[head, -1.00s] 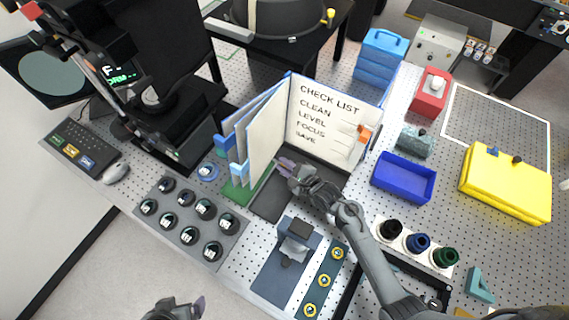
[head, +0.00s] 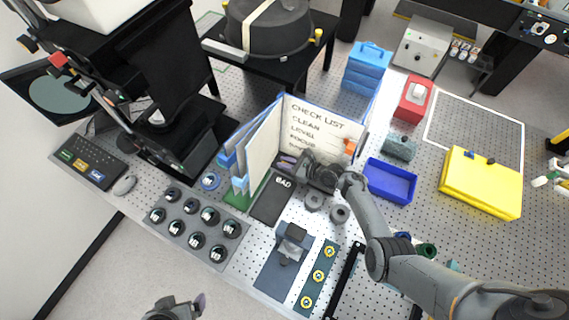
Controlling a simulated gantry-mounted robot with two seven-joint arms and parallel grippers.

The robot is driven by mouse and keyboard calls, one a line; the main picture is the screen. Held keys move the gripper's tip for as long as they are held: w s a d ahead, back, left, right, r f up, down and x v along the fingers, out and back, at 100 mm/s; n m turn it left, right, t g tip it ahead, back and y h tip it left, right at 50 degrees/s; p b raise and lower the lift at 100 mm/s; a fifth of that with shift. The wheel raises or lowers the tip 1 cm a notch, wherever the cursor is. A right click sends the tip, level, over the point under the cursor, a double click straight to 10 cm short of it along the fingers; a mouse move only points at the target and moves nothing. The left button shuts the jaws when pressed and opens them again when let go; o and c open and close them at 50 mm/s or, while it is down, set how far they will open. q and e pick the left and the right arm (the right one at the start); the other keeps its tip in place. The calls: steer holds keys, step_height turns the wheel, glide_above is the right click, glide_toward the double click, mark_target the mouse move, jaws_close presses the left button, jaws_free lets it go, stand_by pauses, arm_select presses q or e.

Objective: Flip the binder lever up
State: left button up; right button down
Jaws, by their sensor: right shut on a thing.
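The open binder (head: 262,143) stands upright, its right page (head: 318,132) reading "CHECK LIST" and its left pages fanned out with blue tabs. My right gripper (head: 288,163) is low inside the binder, in front of the lower part of the checklist page. It is shut, its purple fingertips near the fold between the pages. The binder lever cannot be made out; the gripper covers the place where it closes. My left gripper (head: 186,306) is at the bottom edge, away from the binder, its jaw opening unclear.
A black "BAD" tray (head: 268,205) lies in front of the binder, with grey rings (head: 313,201) beside it. A blue bin (head: 389,183) and a yellow case (head: 480,186) stand to the right. A lens tray (head: 205,251) lies at front left.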

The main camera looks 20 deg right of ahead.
steer(key=shift+w+d, duration=0.1)
steer(key=shift+d, duration=0.05)
stand_by(0.5)
steer(key=c, duration=1.2)
jaws_free()
steer(key=shift+o, duration=0.2)
steer(key=shift+s+d+r+p, duration=0.2)
steer(key=shift+s+d+p, duration=0.1)
steer(key=shift+s+p, duration=0.05)
steer(key=p+v, duration=0.2)
steer(key=v, duration=0.7)
steer(key=shift+s+d+r, duration=0.15)
steer(key=shift+s+d, duration=0.1)
steer(key=shift+d, duration=0.1)
